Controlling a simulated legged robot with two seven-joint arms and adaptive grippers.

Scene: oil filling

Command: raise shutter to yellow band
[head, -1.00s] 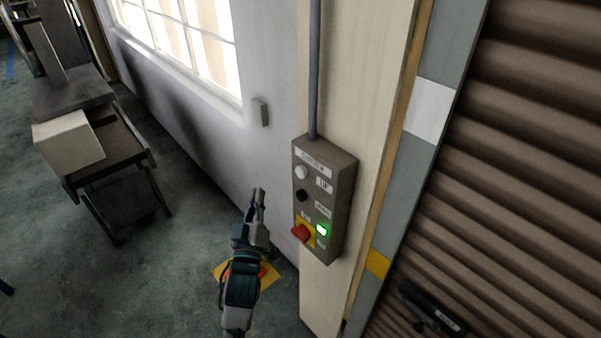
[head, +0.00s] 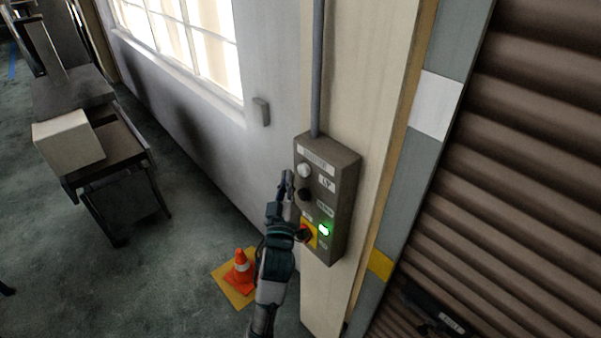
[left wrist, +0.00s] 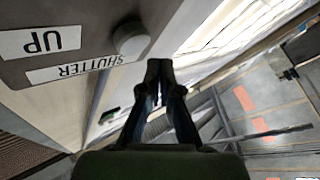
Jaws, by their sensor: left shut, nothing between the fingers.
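The grey-brown control box (head: 341,191) hangs on the cream post. It has a white button (head: 304,170) by an UP label, a black button (head: 304,194) below it, a green lit lamp (head: 324,230) and a red knob on yellow, partly hidden by my gripper. My left gripper (head: 287,178) is shut and empty, its tips just left of the box near the white and black buttons. In the left wrist view the white button (left wrist: 130,40) is beside the fingertips, apart from them. The brown slatted shutter (head: 530,170) is at right. A yellow band (head: 380,265) marks the grey strip beside it.
An orange cone (head: 240,266) stands on a yellow mat on the floor. A cart (head: 120,150) with a pale box (head: 68,140) is at far left. A conduit (head: 317,70) runs up from the control box. A dark handle (head: 437,312) is low on the shutter.

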